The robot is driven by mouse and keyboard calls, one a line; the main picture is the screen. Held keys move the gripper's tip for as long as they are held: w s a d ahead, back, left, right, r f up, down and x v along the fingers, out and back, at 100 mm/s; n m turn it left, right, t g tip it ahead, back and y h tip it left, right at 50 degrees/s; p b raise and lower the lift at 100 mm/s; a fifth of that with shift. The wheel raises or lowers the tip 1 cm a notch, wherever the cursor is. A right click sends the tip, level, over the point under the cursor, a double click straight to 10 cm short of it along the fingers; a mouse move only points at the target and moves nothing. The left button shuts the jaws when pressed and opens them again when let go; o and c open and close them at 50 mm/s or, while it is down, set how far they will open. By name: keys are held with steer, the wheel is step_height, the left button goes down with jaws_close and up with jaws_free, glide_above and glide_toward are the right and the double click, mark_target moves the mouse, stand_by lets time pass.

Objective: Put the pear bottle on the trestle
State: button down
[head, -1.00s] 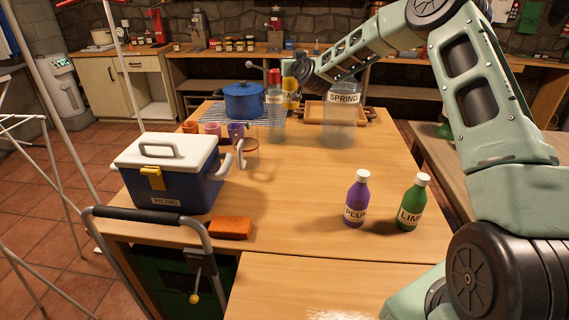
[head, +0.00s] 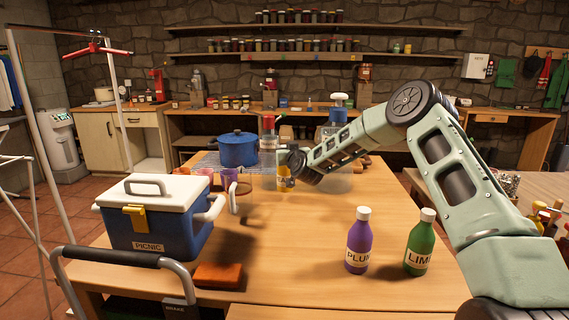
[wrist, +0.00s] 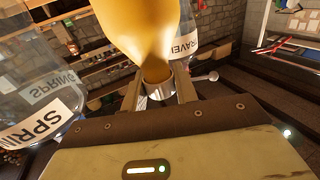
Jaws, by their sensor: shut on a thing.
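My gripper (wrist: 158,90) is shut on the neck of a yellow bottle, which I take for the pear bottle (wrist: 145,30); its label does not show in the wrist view. In the head view the bottle (head: 285,178) is mostly hidden by my gripper (head: 293,166), over the far middle of the big wooden table (head: 310,240). I cannot tell whether its base touches the tabletop. A pale wooden table, perhaps the trestle (head: 519,188), stands at the right edge, partly behind my arm.
A blue pot (head: 238,149), cups and a PICNIC cooler (head: 155,230) are at left. PLUM (head: 358,245) and LIME (head: 420,245) bottles stand front right.

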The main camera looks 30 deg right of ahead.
mark_target(285, 168)
steer(key=shift+f, duration=1.8)
steer(key=c, duration=1.1)
jaws_free()
steer(key=shift+f, duration=0.15)
